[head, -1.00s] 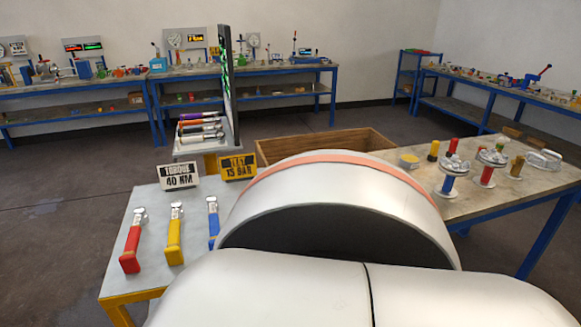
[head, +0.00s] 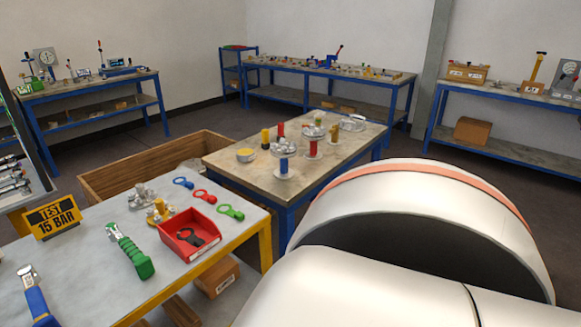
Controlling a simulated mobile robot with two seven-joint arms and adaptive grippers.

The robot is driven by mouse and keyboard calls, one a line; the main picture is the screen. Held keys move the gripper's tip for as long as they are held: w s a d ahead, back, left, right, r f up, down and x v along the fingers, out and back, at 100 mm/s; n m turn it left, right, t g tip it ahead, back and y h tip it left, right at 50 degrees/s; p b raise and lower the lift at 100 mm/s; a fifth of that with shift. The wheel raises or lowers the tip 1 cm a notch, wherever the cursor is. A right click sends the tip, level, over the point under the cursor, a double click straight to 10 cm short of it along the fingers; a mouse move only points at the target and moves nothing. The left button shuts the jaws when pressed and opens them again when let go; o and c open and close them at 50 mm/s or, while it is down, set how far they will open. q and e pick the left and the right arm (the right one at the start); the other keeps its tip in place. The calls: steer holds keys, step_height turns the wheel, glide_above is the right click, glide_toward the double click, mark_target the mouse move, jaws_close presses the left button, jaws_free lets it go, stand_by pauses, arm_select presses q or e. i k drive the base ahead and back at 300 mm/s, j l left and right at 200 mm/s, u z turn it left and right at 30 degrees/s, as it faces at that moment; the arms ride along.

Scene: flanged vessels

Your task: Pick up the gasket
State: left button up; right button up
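Flat ring-shaped pieces with tabs, which look like gaskets, lie on the near grey table. They are a blue gasket (head: 183,183), a red gasket (head: 204,196) and a green gasket (head: 231,212). A dark gasket (head: 190,237) lies in a red bin (head: 172,244) at the table's right front edge. I cannot tell which one the task means. Neither of my grippers is in view. A large white link of my own arm fills the lower right and hides what is behind it.
On the grey table (head: 95,230) are metal fittings (head: 142,196), a green-handled wrench (head: 131,252), a blue-handled wrench (head: 37,300) and a "TEST 15 BAR" sign (head: 52,217). A wooden crate (head: 110,185) stands behind. A second table (head: 225,163) holds flanged vessels (head: 283,160).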

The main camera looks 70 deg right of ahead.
mark_target(238, 215)
steer(key=z, duration=1.55)
